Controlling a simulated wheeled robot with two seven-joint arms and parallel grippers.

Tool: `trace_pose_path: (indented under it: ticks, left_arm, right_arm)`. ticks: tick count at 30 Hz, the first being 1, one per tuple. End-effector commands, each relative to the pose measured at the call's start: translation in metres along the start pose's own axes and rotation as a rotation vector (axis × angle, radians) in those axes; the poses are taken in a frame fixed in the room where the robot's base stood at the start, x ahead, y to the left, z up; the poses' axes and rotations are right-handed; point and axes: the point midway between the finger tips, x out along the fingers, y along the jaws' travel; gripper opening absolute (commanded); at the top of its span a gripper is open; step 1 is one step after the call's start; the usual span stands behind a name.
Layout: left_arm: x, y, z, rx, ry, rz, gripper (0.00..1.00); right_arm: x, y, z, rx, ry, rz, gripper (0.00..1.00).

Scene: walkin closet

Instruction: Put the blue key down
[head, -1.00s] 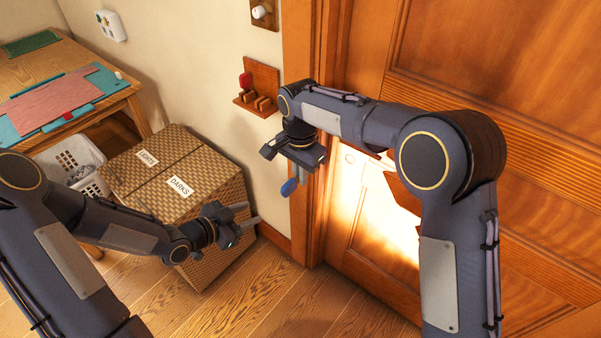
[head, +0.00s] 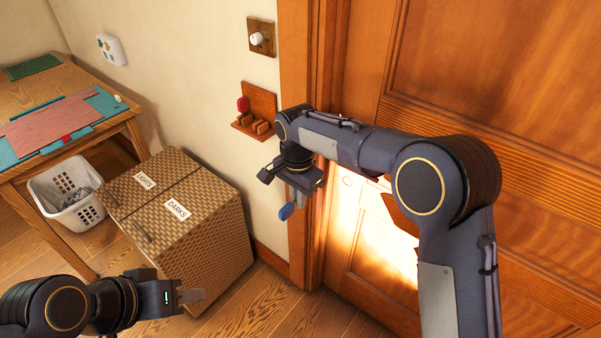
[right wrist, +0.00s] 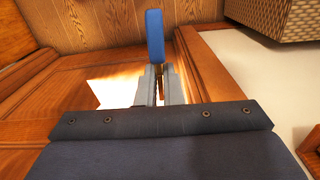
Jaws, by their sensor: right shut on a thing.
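The blue key (head: 286,211) hangs below my right gripper (head: 294,192), in front of the door frame. In the right wrist view, the blue key (right wrist: 155,37) sticks out past the fingertips of my right gripper (right wrist: 159,82), which is shut on its shank. The key is held in the air, clear of the floor. My left gripper (head: 190,296) is low at the left in front of the hamper, with no object visible in it; its fingers are seen edge-on, so their opening is unclear.
A wooden wall rack (head: 262,112) with pegs and a red key (head: 243,104) is left of the door (head: 480,110). A wicker hamper (head: 190,245) stands below. A table (head: 60,85) with a teal mat and pink cloth, and a white basket (head: 75,215), are at left.

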Motion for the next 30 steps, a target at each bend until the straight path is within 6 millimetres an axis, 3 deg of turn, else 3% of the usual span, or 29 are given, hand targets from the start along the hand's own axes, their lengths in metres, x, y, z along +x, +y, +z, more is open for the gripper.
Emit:
trace_pose_path:
  ticks: [5, 8, 11, 15, 21, 25, 30]
  left_arm:
    - [-0.001, 0.002, 0.003, -0.005, -0.004, 0.009, 0.37]
    - [-0.001, 0.002, 0.002, -0.005, -0.004, 0.008, 0.37]
    - [-0.001, 0.001, 0.002, -0.004, -0.004, 0.007, 0.37]
    - [-0.001, 0.001, 0.002, -0.004, -0.003, 0.007, 0.37]
    - [-0.001, 0.001, 0.002, -0.004, -0.003, 0.006, 0.37]
    - [-0.001, 0.001, 0.002, -0.003, -0.003, 0.006, 0.37]
    - [-0.001, 0.001, 0.002, -0.003, -0.003, 0.006, 0.37]
  right_arm:
    - [0.003, 0.005, -0.005, -0.011, 0.001, 0.001, 0.00]
    - [0.014, 0.022, -0.021, -0.056, 0.005, 0.005, 0.00]
    - [0.033, 0.054, -0.044, -0.145, 0.008, 0.009, 0.00]
    - [0.066, 0.113, -0.073, -0.314, 0.012, 0.013, 0.00]
    - [0.102, 0.190, -0.088, -0.537, 0.007, 0.009, 0.00]
    - [0.114, 0.218, -0.087, -0.629, 0.004, 0.002, 0.00]
    - [0.119, 0.230, -0.085, -0.673, 0.004, -0.001, 0.00]
